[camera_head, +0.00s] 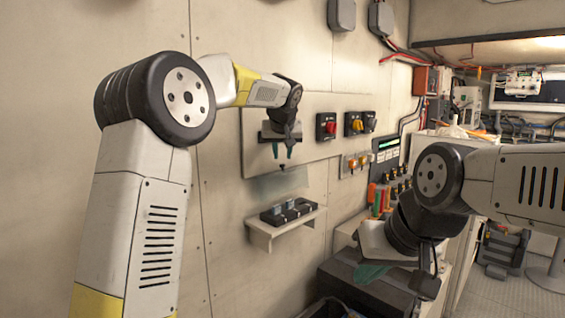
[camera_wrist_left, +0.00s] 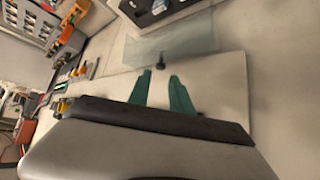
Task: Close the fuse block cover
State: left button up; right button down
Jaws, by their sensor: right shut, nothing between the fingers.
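The fuse block (camera_head: 288,211) is a dark block on a small wall shelf. Its clear cover (camera_head: 283,184) stands raised behind and above it, with a small dark knob (camera_head: 282,168) at its top edge. My left gripper (camera_head: 282,153) points down just above the knob, its teal fingers apart and empty. In the left wrist view the knob (camera_wrist_left: 160,57) lies just beyond the fingertips (camera_wrist_left: 160,73), on the edge of the clear cover (camera_wrist_left: 190,38); the block (camera_wrist_left: 150,12) is partly cut off at the top. My right gripper (camera_head: 371,273) is shut and empty, low at the right.
The shelf (camera_head: 262,228) juts from the wall below the cover. A wall panel with red and yellow switches (camera_head: 326,126) is right of my left gripper. A dark box (camera_head: 360,290) lies under my right gripper. Bare wall is left of the shelf.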

aim_at(282, 172)
pick_arm(q)
jog(key=x, duration=0.5)
jog(key=shift+w+f, duration=0.1)
jog(key=shift+f, duration=0.05)
grip_shut()
dwell(1.3)
